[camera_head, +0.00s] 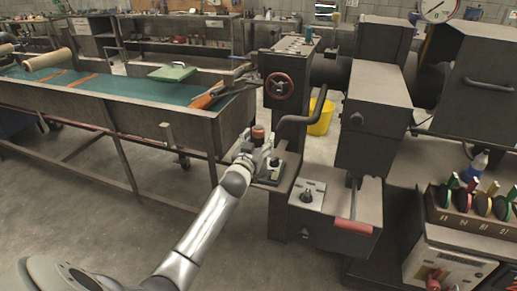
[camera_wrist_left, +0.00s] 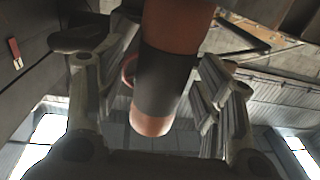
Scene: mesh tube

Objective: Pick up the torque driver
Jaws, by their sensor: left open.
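A brown-orange cylindrical handle with a dark grey band, which looks like the torque driver (camera_wrist_left: 165,80), stands between the two fingers of my left gripper (camera_wrist_left: 158,95) in the left wrist view. The fingers are open, with visible gaps on both sides of it. In the head view its orange-brown top (camera_head: 258,131) shows at my left gripper (camera_head: 257,147), over a small ledge on the machine's left side. The lower part of the driver is hidden by the gripper. My right gripper is not in view.
A long trough (camera_head: 190,122) with a teal lining stands left of the gripper. A red handwheel (camera_head: 279,86) and bent grey pipe (camera_head: 300,122) are close behind and right. A knobbed box (camera_head: 307,196) sits right. A rack of coloured tools (camera_head: 462,216) stands far right.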

